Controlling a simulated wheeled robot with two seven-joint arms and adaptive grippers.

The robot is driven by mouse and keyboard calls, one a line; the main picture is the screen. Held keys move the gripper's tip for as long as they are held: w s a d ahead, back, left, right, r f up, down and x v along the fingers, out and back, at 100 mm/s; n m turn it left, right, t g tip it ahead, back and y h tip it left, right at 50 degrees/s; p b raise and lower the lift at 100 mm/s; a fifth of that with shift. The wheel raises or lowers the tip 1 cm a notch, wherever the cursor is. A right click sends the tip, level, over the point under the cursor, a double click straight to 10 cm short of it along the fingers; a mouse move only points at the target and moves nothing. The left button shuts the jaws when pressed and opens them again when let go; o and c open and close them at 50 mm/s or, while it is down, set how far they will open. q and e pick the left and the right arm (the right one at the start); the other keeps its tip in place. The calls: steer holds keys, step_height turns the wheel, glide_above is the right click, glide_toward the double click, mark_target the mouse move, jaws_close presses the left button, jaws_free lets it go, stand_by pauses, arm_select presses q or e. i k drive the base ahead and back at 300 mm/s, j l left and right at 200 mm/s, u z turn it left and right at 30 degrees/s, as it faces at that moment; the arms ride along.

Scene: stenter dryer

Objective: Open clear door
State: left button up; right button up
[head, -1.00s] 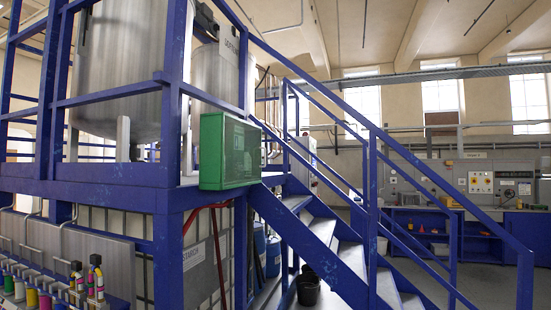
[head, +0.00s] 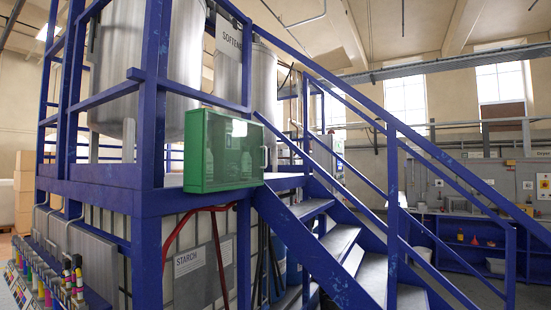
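A green cabinet (head: 196,152) with a clear door (head: 232,150) is fixed at the corner of the blue platform, near the middle of the head view. A small handle (head: 265,157) sits at the door's right edge. Neither of my grippers is in the head view.
Blue stairs (head: 338,242) with railings rise to the platform just right of the cabinet. Steel tanks (head: 180,60) stand on the platform. Red pipes (head: 219,235) and a starch sign (head: 190,262) are below.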

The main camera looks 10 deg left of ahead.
mark_target(205, 110)
steer(key=i+l, duration=0.7)
steer(key=i, duration=0.25)
steer(key=i+u, duration=0.1)
steer(key=i, duration=0.3)
